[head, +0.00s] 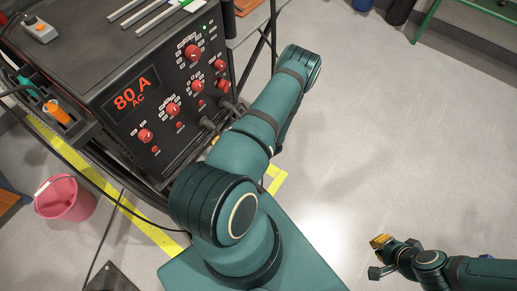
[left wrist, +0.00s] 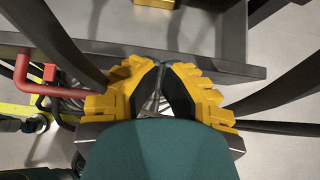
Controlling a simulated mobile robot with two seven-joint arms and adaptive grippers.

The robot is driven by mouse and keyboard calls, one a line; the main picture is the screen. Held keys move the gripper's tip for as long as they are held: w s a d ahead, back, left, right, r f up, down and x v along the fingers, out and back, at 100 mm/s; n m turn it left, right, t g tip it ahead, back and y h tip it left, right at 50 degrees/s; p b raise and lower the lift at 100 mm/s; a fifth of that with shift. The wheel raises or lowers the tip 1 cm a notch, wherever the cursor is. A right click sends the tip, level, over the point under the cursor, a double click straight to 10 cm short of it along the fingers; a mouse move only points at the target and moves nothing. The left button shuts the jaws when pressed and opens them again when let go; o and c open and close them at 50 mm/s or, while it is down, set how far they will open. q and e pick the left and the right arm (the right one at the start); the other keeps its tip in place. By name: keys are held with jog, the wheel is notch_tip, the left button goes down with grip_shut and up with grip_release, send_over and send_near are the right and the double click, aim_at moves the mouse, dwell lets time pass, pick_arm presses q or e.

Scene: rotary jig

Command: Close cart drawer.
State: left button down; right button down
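The cart carries a black welding machine (head: 150,110) with red knobs and "80 A AC" on its front, at the upper left of the head view. I cannot make out the cart's drawer in either view. My left arm reaches up beside the machine's right side, and its gripper is hidden in the head view. In the left wrist view my left gripper (left wrist: 160,64) has its yellow fingers together at the tips, with nothing seen between them. Grey frame bars (left wrist: 215,68) lie beyond it. My right gripper (head: 381,256) is low at the right, over bare floor, away from the cart.
A pink bucket (head: 64,198) stands on the floor at the left. A red bent bar (left wrist: 36,82) and a caster wheel (left wrist: 37,123) show left of my left gripper. Yellow tape (head: 100,185) marks the floor around the cart.

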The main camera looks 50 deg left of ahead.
pick_arm(q)
jog(key=a, duration=0.2)
jog(key=s+a, duration=0.1)
jog(key=a, duration=0.1)
jog(key=s+a, duration=0.1)
jog(key=a, duration=0.1)
jog(key=shift+s, duration=0.1)
pick_arm(e)
jog(key=shift+f, duration=0.2)
